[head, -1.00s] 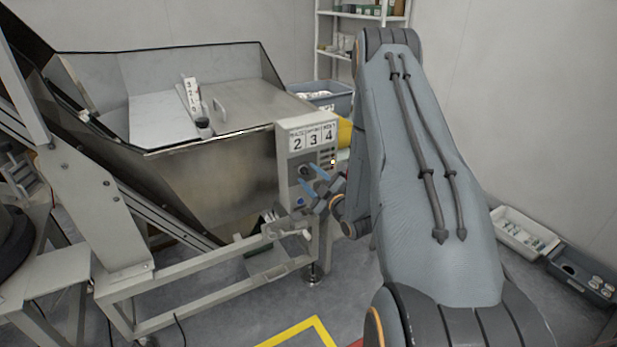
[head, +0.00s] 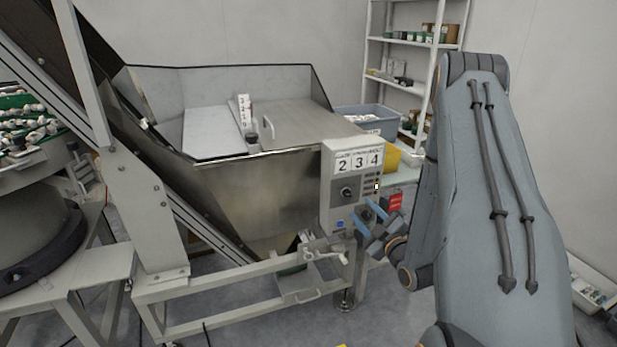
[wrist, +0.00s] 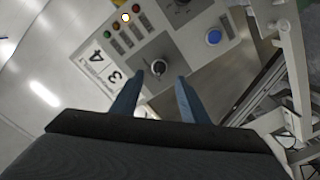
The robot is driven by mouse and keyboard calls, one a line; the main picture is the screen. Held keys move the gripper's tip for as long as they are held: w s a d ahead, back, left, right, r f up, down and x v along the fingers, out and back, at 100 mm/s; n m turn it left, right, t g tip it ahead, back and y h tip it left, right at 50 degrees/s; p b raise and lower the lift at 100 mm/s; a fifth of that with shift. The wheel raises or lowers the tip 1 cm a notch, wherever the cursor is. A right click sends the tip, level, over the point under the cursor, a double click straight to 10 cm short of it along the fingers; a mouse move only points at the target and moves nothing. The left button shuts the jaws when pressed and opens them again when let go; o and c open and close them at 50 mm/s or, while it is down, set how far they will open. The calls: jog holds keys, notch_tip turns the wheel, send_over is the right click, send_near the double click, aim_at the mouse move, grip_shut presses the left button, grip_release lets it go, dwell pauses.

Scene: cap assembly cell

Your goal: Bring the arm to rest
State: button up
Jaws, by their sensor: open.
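My gripper (head: 378,232) is in front of the lower right part of the control panel (head: 333,188) on the hopper machine, with blue fingers apart. In the wrist view the two blue fingers (wrist: 158,90) are open with nothing between them. Beyond them is the grey panel (wrist: 190,50) with a black rotary knob (wrist: 159,67), a blue button (wrist: 214,37) and small coloured lamps, one of them lit. My arm is raised and bent at the right of the head view.
The steel hopper (head: 250,195) stands on a pale frame left of my gripper. A bowl feeder (head: 40,220) with white and green parts is at far left. A shelf rack (head: 400,85), a grey-blue bin (head: 372,120) and a yellow object (head: 391,160) are behind.

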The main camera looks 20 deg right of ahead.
jog(key=a+r+m+g+h, duration=0.1)
jog(key=a+r+m+g, duration=0.15)
jog(key=a+g, duration=0.5)
jog(key=s+a+r+m+g, duration=0.3)
jog(key=s+a+g, duration=0.2)
jog(key=s, duration=0.7)
jog(key=s+a+r+m+g, duration=0.3)
jog(key=s+a, duration=0.6)
jog(key=s, duration=0.4)
jog(key=shift+s+r+m+g, duration=0.15)
jog(key=shift+r+m+g, duration=0.3)
jog(key=shift+g, duration=0.7)
